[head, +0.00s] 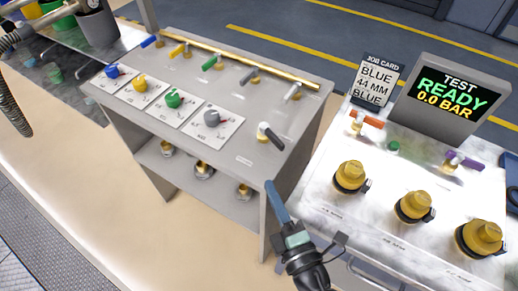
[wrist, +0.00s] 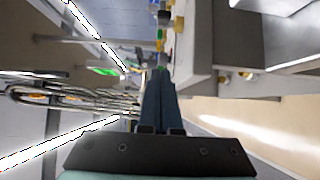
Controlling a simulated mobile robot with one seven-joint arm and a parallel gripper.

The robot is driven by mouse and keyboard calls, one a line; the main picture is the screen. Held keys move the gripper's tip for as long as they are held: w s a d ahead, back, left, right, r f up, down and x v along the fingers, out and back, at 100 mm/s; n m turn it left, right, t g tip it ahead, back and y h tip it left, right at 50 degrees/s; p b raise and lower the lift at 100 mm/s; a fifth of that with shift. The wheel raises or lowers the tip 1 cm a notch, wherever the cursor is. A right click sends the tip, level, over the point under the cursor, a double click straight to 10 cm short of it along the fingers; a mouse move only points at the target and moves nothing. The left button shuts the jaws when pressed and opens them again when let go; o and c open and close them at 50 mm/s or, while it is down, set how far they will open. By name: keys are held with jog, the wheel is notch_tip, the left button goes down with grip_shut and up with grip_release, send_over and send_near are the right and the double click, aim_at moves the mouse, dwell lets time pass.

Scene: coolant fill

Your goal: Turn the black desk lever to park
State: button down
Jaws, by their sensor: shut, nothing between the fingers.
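The black lever (head: 273,138) is at the front right of the grey desk (head: 262,104). Its black handle slants down to the right from a pale pivot with brass below it. My gripper (head: 271,186) is shut and empty, with its blue-grey fingers pointing up. In the head view the fingertips show below the black lever, apart from it, over the desk's right front corner. The shut fingers also show in the wrist view (wrist: 158,75). I cannot make out the black lever clearly in the wrist view.
Blue, yellow, green and grey dials (head: 211,118) line the desk front. Several coloured levers and a brass pipe (head: 240,62) run behind them. To the right stands a bench (head: 326,200) with brass fittings, a job card (head: 376,80) and a display (head: 455,95) reading "TEST READY 0.0 BAR".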

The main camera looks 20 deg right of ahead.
aim_at(284, 148)
jog(key=w, duration=0.8)
jog(key=shift+w+d+r, duration=0.1)
jog(key=shift+w, duration=0.1)
jog(key=d, duration=0.1)
jog(key=w+d, duration=0.1)
jog(key=shift+w+d, duration=0.25)
jog(key=shift+d, duration=0.15)
jog(key=shift+w+d, duration=0.1)
jog(key=shift+d, duration=0.4)
jog(key=shift+d+r+p, duration=0.15)
jog(key=shift+d+p, duration=0.45)
jog(key=shift+p, duration=0.35)
jog(key=shift+w+d+p, duration=0.1)
jog(key=shift+d+p, duration=0.25)
jog(key=shift+d, duration=0.7)
jog(key=shift+d, duration=0.1)
